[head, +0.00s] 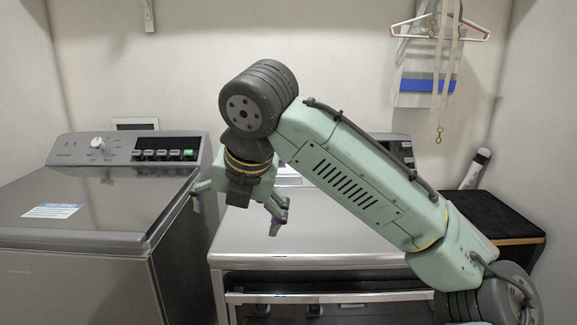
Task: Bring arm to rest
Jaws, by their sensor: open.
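My gripper (238,213) hangs at the end of my green arm, in the middle of the head view. Its fingers are spread apart with nothing between them. It points downward, in front of the gap between the two machines and the left part of the right machine's top. The arm reaches up from the lower right, bends at a dark joint, then drops to the gripper. The topload washer (90,210) stands at the left with its lid shut. How far the gripper is from the machine surfaces I cannot tell.
The right machine (310,230) has a light flat top and a front handle bar. A dark shelf (490,215) stands at the far right, with a white cylindrical object (476,168) near it. Hangers (440,30) hang on the back wall. The washer lid is clear except for a label.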

